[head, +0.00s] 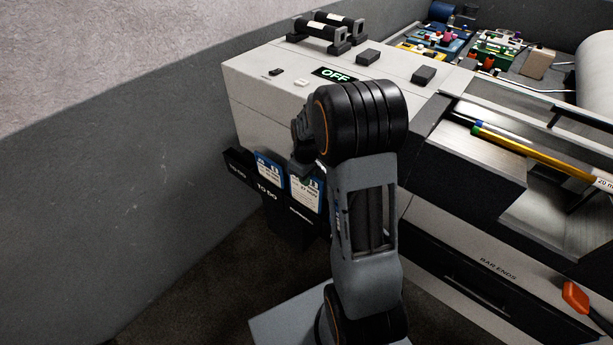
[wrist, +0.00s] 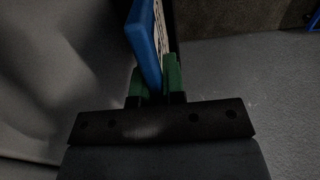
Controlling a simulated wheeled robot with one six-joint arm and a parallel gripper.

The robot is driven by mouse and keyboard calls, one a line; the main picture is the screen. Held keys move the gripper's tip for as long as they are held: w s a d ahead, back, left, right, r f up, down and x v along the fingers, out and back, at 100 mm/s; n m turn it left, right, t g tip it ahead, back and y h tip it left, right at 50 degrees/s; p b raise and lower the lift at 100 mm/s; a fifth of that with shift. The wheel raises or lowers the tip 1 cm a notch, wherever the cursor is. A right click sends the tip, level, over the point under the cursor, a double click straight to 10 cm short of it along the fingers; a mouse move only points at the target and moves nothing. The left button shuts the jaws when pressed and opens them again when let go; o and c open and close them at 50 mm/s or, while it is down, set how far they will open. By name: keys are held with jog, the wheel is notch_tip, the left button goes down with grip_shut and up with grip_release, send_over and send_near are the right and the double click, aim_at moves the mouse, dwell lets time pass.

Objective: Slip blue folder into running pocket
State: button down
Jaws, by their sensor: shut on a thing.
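My gripper (head: 308,172) is at the pocket rack on the left end of the machine, partly hidden behind my arm. In the wrist view its green fingertips (wrist: 156,82) are shut on a blue folder (wrist: 145,45) with a white printed sheet. In the head view this appears to be the right-hand blue folder (head: 306,192), upright below the gripper. A second blue folder (head: 268,168) stands in a black pocket marked TO DO (head: 268,190). Below the held folder is another black pocket (head: 300,216); its label is unreadable. I cannot tell whether the held folder is inside it.
Another dark pocket (head: 237,166) is at the far left of the rack, close to the grey wall (head: 120,200). The machine (head: 270,95) has an OFF sign (head: 336,74) on top. A drawer marked BAR ENDS (head: 480,285) is at lower right.

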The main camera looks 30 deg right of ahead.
aim_at(305, 192)
jog(key=shift+f, duration=0.1)
dwell(0.3)
jog(key=shift+f+b, duration=1.2)
jog(key=shift+f, duration=0.2)
jog(key=c, duration=1.1)
grip_release()
jog(key=shift+o, duration=0.3)
jog(key=o, duration=0.4)
jog(key=shift+r, duration=0.1)
